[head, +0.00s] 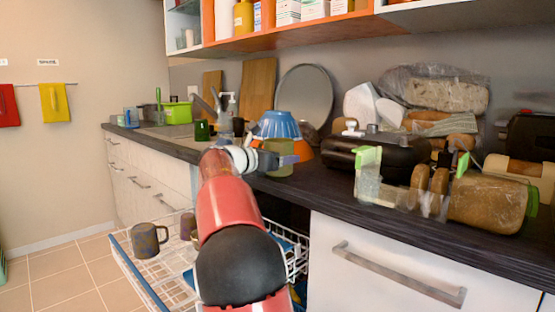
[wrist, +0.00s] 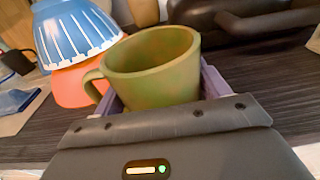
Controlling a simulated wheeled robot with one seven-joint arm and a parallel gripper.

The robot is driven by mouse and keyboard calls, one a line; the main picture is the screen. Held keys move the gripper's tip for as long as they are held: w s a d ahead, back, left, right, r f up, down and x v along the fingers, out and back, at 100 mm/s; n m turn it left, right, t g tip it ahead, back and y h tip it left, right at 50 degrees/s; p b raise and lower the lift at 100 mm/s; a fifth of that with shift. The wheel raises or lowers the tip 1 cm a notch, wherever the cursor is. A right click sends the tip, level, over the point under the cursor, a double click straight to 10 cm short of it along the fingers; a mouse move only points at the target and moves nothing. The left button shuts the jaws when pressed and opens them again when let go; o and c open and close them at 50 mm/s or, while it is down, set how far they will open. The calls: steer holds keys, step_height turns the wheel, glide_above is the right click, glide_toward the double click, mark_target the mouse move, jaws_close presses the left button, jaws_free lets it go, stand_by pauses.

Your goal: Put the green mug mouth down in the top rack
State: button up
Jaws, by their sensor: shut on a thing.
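The green mug (wrist: 150,75) is olive green and sits mouth up between the purple fingers of my gripper (wrist: 158,90) in the wrist view. Its handle points left. In the head view the mug (head: 278,156) is at the counter's front edge, with my gripper (head: 282,160) shut on it. I cannot tell whether its base touches the counter. The white wire top rack (head: 170,268) is pulled out low on the left, partly hidden by my arm.
A dark patterned mug (head: 149,240) stands in the rack's left part, with another mug (head: 188,226) beside it. A blue bowl (head: 278,124) on an orange one is just behind the held mug. A black appliance (head: 375,153) and bread (head: 487,203) crowd the counter's right.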

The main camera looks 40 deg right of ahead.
steer(key=shift+c, duration=0.6)
steer(key=shift+r+p, duration=1.25)
steer(key=shift+p, duration=0.05)
steer(key=shift+r, duration=1.8)
steer(key=shift+r, duration=0.1)
